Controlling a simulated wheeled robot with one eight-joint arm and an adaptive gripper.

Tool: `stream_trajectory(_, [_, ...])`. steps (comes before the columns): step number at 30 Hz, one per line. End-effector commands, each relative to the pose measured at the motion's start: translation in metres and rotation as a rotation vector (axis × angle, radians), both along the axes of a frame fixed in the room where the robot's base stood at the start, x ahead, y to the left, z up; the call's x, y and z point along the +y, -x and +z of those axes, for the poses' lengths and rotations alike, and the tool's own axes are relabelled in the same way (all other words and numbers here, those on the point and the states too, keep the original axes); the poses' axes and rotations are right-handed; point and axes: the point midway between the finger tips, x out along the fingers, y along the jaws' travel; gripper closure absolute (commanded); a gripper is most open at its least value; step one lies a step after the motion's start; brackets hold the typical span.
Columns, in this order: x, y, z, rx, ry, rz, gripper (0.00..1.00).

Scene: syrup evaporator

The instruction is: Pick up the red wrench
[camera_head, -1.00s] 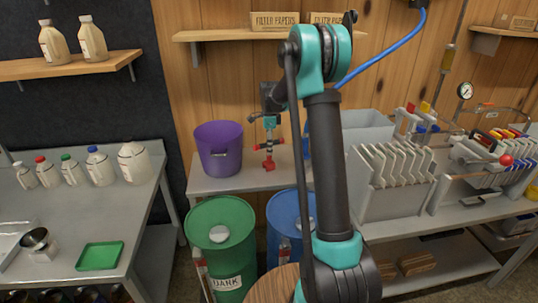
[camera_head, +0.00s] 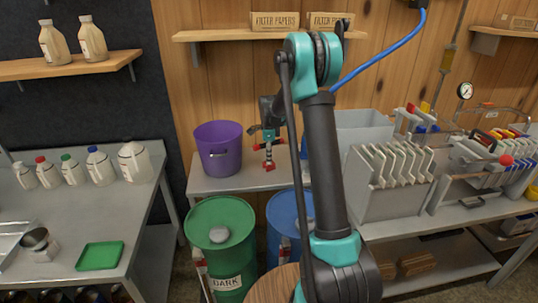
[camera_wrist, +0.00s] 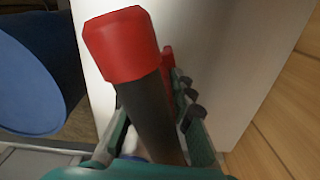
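A red and dark upright tool (camera_head: 268,165), which looks like the red wrench, stands out above the back table beside the purple bucket. My gripper (camera_head: 266,133) is at its upper part and hides some of it. In the wrist view a thick red end (camera_wrist: 120,45) on a dark shaft (camera_wrist: 150,120) fills the middle, close to the camera. My gripper's teal fingers (camera_wrist: 155,135) show on both sides of the shaft and run behind it. Another red bit shows behind the shaft. Whether the fingers press on the tool is hidden.
The purple bucket (camera_head: 219,148) stands just left of the tool. A green drum (camera_head: 220,240) and a blue drum (camera_head: 282,215) stand before the table. A grey tank (camera_head: 365,130) is to the right. A shelf (camera_head: 230,35) hangs above.

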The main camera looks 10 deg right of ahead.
Motion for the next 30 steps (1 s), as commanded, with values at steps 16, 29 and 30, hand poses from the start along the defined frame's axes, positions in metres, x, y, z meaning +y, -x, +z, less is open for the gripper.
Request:
stream_trajectory(16, [0.000, 0.000, 0.001, 0.000, 0.000, 0.000, 1.00])
stream_trajectory(29, [0.000, 0.001, 0.054, 0.000, 0.000, 0.000, 1.00])
stream_trajectory(30, [0.000, 0.001, 0.066, 0.000, 0.000, 0.000, 1.00])
